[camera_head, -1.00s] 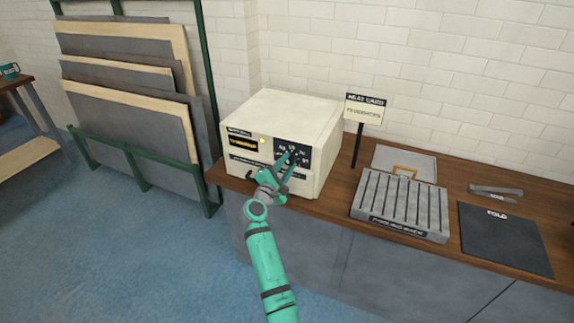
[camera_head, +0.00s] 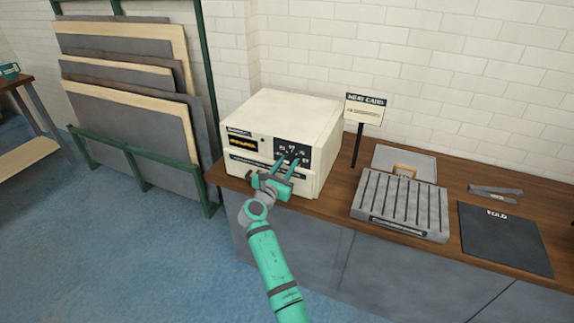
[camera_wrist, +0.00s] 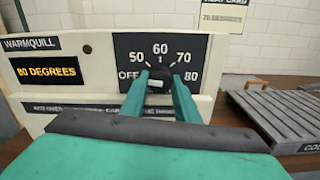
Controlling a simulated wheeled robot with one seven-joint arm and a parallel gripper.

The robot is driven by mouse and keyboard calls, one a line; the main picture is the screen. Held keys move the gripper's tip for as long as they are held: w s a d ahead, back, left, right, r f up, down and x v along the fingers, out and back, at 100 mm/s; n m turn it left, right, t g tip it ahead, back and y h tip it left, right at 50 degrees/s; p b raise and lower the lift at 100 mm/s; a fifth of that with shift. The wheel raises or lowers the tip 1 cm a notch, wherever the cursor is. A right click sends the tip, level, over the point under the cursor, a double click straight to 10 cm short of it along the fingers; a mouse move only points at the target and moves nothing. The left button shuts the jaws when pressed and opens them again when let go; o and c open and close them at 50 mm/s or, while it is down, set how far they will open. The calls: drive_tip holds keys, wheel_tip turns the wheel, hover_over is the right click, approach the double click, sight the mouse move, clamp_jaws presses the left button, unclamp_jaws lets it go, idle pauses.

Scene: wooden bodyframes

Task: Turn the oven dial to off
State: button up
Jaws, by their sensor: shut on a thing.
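The cream oven (camera_head: 285,108) stands on the wooden counter. Its black dial panel (camera_head: 303,151) carries the marks OFF, 50, 60, 70 and 80, readable on the panel in the wrist view (camera_wrist: 187,45). The dark dial (camera_wrist: 158,82) sits below these marks, between my fingertips and partly hidden by them. Its pointer direction is not clear. The display (camera_wrist: 44,70) appears to read 80 DEGREES in yellow. My gripper (camera_head: 287,160) is shut on the dial, its two green fingers side by side; it also shows in the wrist view (camera_wrist: 161,78).
A heat card sign (camera_head: 366,109) stands right of the oven. A grey slatted rack (camera_head: 400,205), an open lidded box (camera_head: 404,163), a black FOLD mat (camera_head: 505,240) and grey tongs (camera_head: 496,191) occupy the counter's right side. Panels in a green rack (camera_head: 135,100) stand left.

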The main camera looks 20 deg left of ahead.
drive_tip(key=shift+f+n, duration=0.1)
drive_tip(key=shift+n, duration=0.6)
drive_tip(key=o, duration=1)
drive_tip(key=shift+o, duration=0.2)
drive_tip(key=s, duration=1)
drive_tip(key=shift+s, duration=0.4)
